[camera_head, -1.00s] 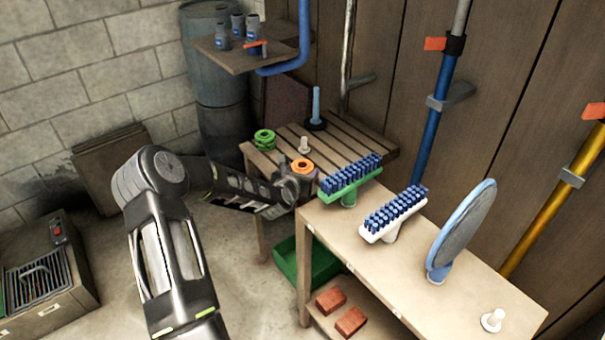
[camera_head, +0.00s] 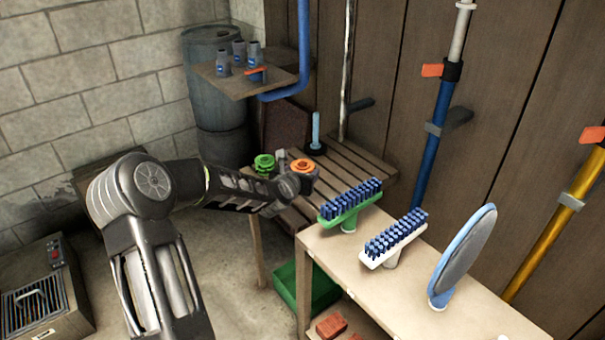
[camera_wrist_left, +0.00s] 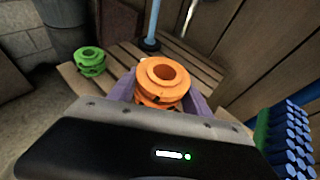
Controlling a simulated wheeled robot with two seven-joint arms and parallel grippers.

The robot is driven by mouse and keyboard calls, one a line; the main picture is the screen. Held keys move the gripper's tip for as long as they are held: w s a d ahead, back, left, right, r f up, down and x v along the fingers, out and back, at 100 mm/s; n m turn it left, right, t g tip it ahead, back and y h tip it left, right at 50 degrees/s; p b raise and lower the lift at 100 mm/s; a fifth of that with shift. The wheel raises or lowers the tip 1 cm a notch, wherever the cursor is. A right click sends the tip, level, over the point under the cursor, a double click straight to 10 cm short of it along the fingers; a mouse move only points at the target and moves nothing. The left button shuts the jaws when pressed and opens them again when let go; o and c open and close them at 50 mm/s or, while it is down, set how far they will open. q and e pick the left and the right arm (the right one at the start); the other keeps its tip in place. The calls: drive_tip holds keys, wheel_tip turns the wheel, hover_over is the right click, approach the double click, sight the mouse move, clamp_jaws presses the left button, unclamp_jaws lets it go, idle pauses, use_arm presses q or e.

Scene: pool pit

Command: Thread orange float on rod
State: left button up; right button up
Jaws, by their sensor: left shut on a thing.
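The orange float (camera_head: 304,167) is a ring with a hole through its middle. My left gripper (camera_head: 298,178) is shut on it and holds it upright, hole facing up, over the slatted table. In the left wrist view the orange float (camera_wrist_left: 163,80) sits between the purplish fingers. The blue rod (camera_head: 316,128) stands upright on a round black base at the table's back. In the left wrist view the rod (camera_wrist_left: 154,20) rises beyond the float, slightly left, apart from it. My right gripper is not in view.
A green float (camera_head: 264,164) rests on the slatted table (camera_head: 350,165), left of the orange one. A bench (camera_head: 340,250) with a green brush (camera_head: 348,207), white brush (camera_head: 394,242) and round blue-rimmed tool (camera_head: 463,255) is at right. A shelf (camera_head: 250,82) hangs behind.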

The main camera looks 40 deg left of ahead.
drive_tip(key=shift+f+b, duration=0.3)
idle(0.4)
